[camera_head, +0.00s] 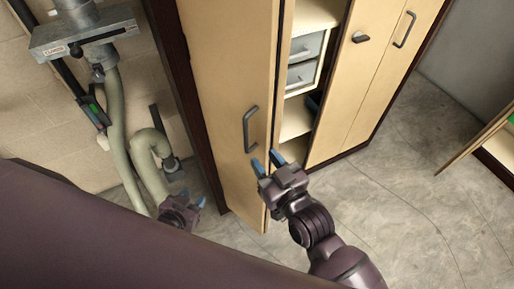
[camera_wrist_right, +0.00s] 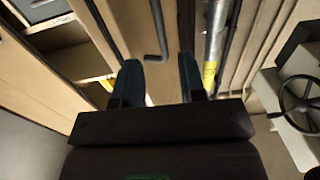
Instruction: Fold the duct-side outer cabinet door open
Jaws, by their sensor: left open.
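The duct-side outer cabinet door (camera_head: 228,70) is a tall pale wood panel at the left of the cabinet in the head view. It stands partly open, with a gap along its right edge. Its dark bar handle (camera_head: 249,130) is on the lower half; a handle end also shows in the right wrist view (camera_wrist_right: 156,45). My right gripper (camera_head: 267,162) is open, just below the handle at the door's right edge; contact is unclear. In the wrist view its blue fingers (camera_wrist_right: 160,80) are apart with nothing between their tips. My left gripper (camera_head: 193,201) is open and empty at lower left, partly hidden by my arm.
Shelves and grey drawers (camera_head: 304,60) show inside the cabinet. Other closed doors (camera_head: 370,70) stand to the right. Duct hoses (camera_head: 115,130) and a grey metal unit (camera_head: 85,35) are at the left wall. The floor (camera_head: 420,200) is clear at right.

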